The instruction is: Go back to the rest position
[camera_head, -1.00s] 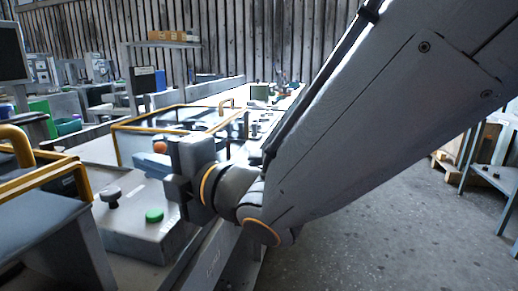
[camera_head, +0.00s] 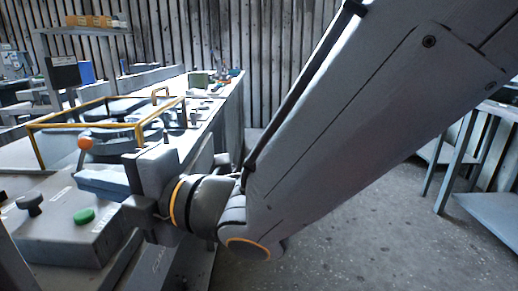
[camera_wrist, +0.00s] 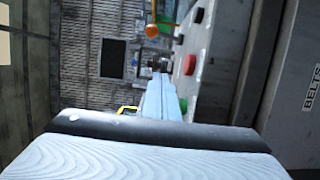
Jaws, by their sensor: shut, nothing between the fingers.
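My gripper (camera_head: 84,181) is in the head view at the left, at the end of my grey arm. Its pale blue fingers are together, with nothing between them. It hangs over or beside the control box (camera_head: 50,240), which has a green button (camera_head: 84,216) and a black knob (camera_head: 29,205). I cannot tell the exact gap. The closed fingers also show in the wrist view (camera_wrist: 161,98), beside the panel with a red button (camera_wrist: 189,64).
An orange ball knob (camera_head: 84,142) stands just behind my fingers. A yellow-framed guard (camera_head: 45,124) is on the long bench. A grey-blue table (camera_head: 490,212) stands at the right. Open concrete floor (camera_head: 340,235) lies between bench and table.

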